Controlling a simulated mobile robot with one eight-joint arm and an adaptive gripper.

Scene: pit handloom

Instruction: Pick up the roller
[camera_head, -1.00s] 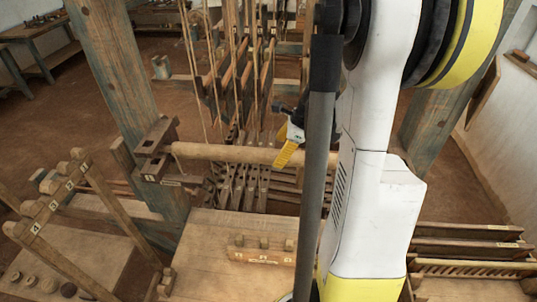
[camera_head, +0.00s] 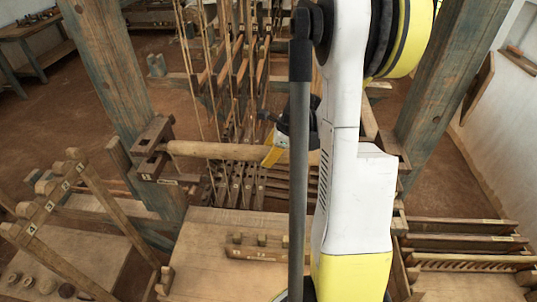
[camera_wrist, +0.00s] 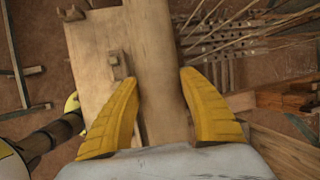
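The roller (camera_head: 215,150) is a long round wooden beam. In the head view it runs across the loom from a bracket on the left post to behind my arm. Its right part is largely hidden. In the wrist view the roller (camera_wrist: 157,75) runs up the picture between my two yellow fingers. My gripper (camera_wrist: 160,82) is open, with one finger on each side of the roller. I cannot tell whether either finger touches it. In the head view one yellow finger of my gripper (camera_head: 270,157) shows at the roller's right part, beside my dark grey tube.
A wooden bench (camera_head: 215,235) with a small pegged block (camera_head: 257,246) lies in front of the roller. The left bracket (camera_head: 153,150) holds the roller's end. Heddle cords and frames (camera_head: 235,80) stand behind. Thick posts (camera_head: 108,60) flank the loom.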

